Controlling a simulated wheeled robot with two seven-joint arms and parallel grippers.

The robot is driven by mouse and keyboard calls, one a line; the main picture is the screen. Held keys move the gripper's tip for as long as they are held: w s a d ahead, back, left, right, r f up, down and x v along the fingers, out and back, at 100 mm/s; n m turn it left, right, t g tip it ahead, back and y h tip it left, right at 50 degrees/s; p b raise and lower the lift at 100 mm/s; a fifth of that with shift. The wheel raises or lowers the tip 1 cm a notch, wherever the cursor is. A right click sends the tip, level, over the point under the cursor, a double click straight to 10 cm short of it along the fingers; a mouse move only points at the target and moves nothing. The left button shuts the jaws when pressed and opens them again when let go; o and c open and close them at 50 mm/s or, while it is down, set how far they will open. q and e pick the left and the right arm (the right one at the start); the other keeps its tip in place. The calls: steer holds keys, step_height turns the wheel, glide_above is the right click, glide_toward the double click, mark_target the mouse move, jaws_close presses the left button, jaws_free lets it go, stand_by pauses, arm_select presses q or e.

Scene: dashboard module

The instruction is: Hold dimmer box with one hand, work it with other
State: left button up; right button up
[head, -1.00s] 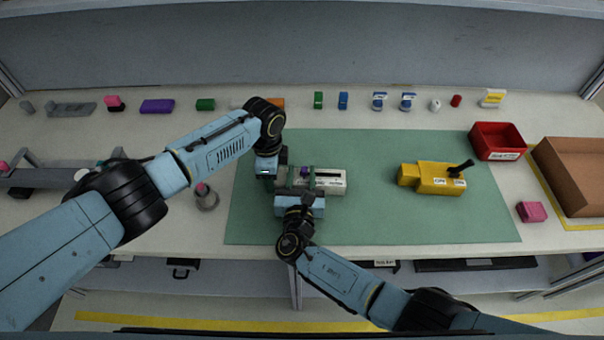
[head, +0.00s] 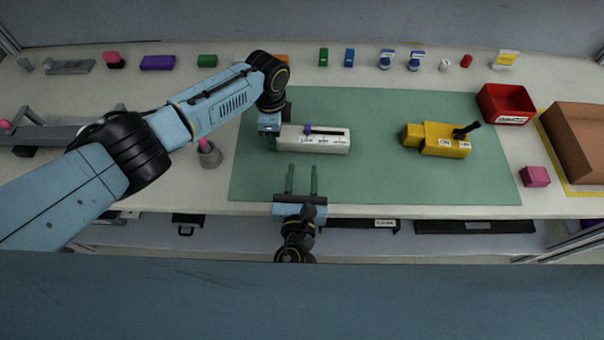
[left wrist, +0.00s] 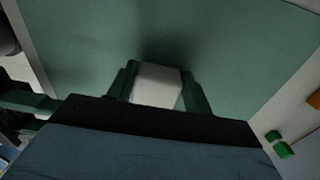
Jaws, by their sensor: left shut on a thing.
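The dimmer box (head: 325,145) is a long white box with a dark slot, small labels and a purple slider knob (head: 307,130) on top. It lies on the green mat (head: 380,185). My left gripper (head: 272,138) is at the box's left end. In the left wrist view its two green fingers (left wrist: 157,92) are shut on the white end of the dimmer box (left wrist: 157,84). My right gripper (head: 301,182) is in front of the box, near the mat's front edge. Its two green fingers are apart and empty, pointing towards the box without touching it.
A yellow box with a black lever (head: 437,139) sits on the mat's right side. A red bin (head: 506,104), a pink block (head: 535,176) and a brown box (head: 580,140) stand farther right. Several small coloured parts line the back. A grey round holder (head: 209,154) stands left of the mat.

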stand_by(0.3)
arm_select(q)
steer(key=o, duration=1.4)
